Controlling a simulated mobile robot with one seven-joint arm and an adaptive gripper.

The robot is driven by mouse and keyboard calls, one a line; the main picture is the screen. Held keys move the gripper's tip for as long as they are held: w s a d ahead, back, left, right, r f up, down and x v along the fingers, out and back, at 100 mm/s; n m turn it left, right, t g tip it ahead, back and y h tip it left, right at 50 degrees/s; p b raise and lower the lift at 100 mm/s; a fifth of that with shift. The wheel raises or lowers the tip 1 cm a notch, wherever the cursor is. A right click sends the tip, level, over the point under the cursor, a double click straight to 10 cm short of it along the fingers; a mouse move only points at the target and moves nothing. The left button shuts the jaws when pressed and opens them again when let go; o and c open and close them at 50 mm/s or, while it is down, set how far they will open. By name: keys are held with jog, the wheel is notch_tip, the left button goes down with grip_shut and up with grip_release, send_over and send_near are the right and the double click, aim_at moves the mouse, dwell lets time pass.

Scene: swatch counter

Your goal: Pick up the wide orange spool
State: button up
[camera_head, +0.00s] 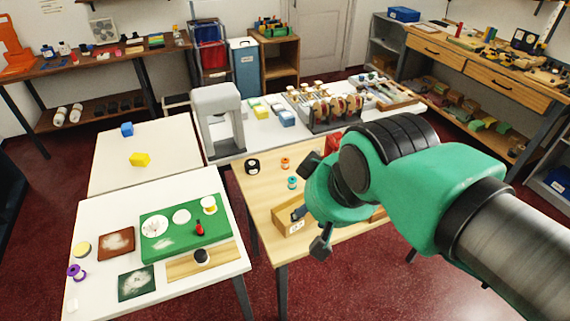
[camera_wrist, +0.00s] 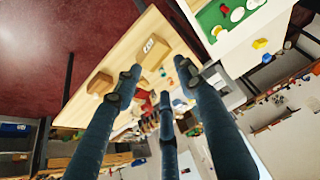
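A small orange spool (camera_head: 285,163) stands on the wooden table in the head view, near its far edge. A teal spool (camera_head: 292,182) stands just in front of it and a black spool (camera_head: 252,166) to its left. My gripper (camera_head: 308,231) is above the wooden table, nearer the camera and to the right of the orange spool, apart from it. In the wrist view its dark fingers (camera_wrist: 160,80) are spread with nothing between them. The orange spool is too small to make out surely in the wrist view.
The wooden table (camera_head: 259,197) bears a cardboard-coloured box (camera_head: 290,221) beside my gripper and a red thing (camera_head: 333,142) partly behind my arm. A white table (camera_head: 103,209) at the left holds a green mat (camera_head: 158,249) and a purple spool (camera_head: 76,272). A grey arch (camera_head: 218,118) stands behind.

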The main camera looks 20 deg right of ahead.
jog(key=o, duration=0.3)
jog(key=shift+o, duration=0.2)
jog(key=shift+w+r, duration=0.1)
